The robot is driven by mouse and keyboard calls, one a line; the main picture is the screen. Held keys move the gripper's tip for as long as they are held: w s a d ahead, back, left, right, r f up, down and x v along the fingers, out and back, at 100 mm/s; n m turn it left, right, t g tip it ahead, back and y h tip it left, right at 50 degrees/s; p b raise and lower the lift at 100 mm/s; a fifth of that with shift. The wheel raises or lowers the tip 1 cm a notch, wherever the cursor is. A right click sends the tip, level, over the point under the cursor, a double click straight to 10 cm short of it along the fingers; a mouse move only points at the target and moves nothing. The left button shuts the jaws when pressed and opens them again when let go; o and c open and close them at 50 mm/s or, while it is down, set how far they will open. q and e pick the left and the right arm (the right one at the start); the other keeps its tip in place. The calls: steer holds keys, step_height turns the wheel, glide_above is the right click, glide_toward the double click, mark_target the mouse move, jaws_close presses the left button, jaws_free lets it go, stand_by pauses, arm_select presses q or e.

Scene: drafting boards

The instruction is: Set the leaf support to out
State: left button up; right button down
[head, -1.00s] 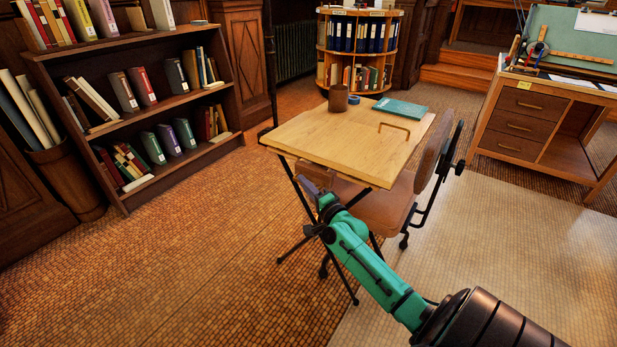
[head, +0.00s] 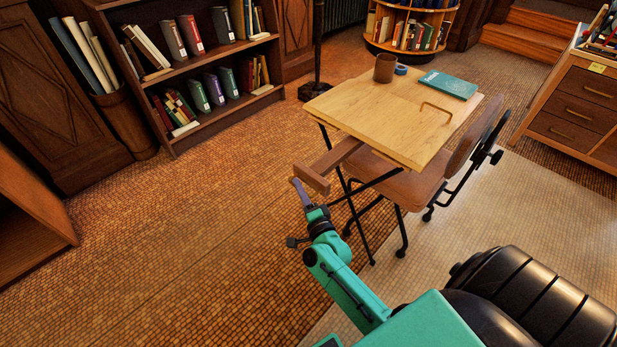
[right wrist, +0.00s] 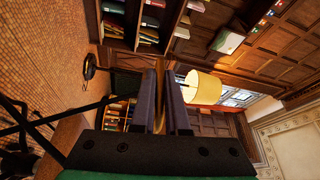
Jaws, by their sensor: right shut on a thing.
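The leaf support (head: 336,160) is a brown wooden bar with a crosspiece at its end. It sticks out from under the left edge of the drafting table (head: 385,122), whose pale wooden top looks nearly level. My right gripper (head: 299,188) is at the outer end of the bar and shut on it. In the right wrist view its dark fingers (right wrist: 165,105) stand close together with a thin strip of wood between them. The bar's inner end is hidden under the tabletop. My left gripper is not in view.
A brown cup (head: 385,68), a roll of blue tape (head: 401,70) and a teal book (head: 448,84) lie on the tabletop. A brown chair (head: 405,182) stands against the table. A bookcase (head: 180,70) is behind left. The floor left of the table is clear.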

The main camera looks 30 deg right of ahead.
steer(key=shift+a+f, duration=0.2)
steer(key=c, duration=0.9)
jaws_free()
steer(key=shift+s, duration=0.1)
steer(key=shift+r, duration=0.15)
steer(key=shift+s, duration=0.1)
steer(key=s, duration=0.4)
steer(key=s+a, duration=0.1)
steer(key=s, duration=0.4)
steer(key=s+f, duration=0.1)
steer(key=s, duration=0.4)
steer(key=shift+s+a, duration=0.1)
steer(key=shift+a, duration=0.15)
steer(key=shift+f, duration=0.1)
